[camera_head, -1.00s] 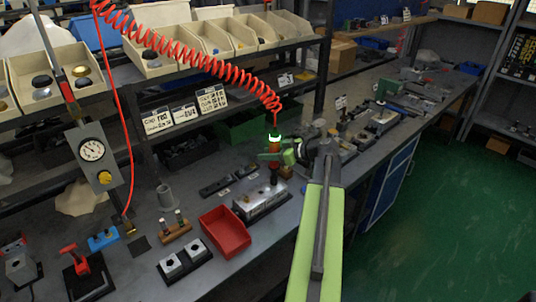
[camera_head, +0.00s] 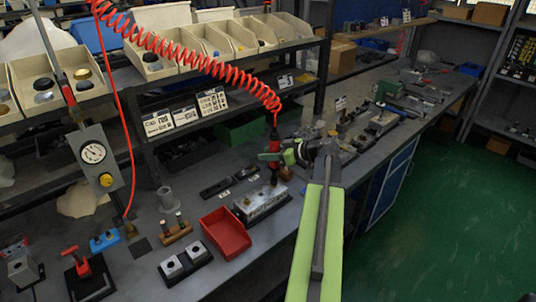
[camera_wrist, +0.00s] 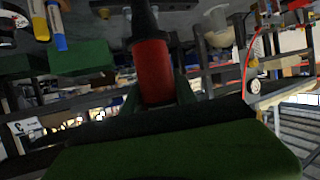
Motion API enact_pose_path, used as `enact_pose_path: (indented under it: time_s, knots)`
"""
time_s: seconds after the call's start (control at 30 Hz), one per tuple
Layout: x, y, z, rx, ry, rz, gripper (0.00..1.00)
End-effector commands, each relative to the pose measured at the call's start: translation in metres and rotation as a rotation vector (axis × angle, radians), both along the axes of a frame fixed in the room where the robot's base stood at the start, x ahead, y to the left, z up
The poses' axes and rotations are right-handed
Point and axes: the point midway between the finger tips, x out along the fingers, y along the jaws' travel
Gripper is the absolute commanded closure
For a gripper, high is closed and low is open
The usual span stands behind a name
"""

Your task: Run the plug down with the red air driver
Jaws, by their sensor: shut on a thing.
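The red air driver (camera_head: 275,145) hangs upright from a coiled red hose in the head view. My gripper (camera_head: 280,155) is shut around its body, which also shows in the wrist view (camera_wrist: 153,70). The driver's dark lower end (camera_head: 273,178) reaches down to the right part of the silver valve block (camera_head: 262,204). Whether it touches the plug there cannot be told; the plug under it is hidden. Small brass-coloured fittings (camera_head: 246,201) show on the block's left part.
A red tray (camera_head: 225,232) stands left of the block. A wooden holder (camera_head: 176,233), a two-block fixture (camera_head: 185,262) and a gauge post (camera_head: 93,155) are further left. Shelf bins (camera_head: 150,60) stand behind. The coiled red hose (camera_head: 190,60) crosses above the bench.

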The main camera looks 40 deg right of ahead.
Motion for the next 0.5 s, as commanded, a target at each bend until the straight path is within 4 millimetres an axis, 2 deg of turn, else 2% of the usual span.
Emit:
enact_pose_path:
  time_s: [0.17, 0.5]
  knots:
    - [0.000, 0.000, 0.012, 0.001, -0.002, 0.000, 1.00]
    - [0.000, 0.000, 0.057, 0.001, -0.002, 0.000, 1.00]
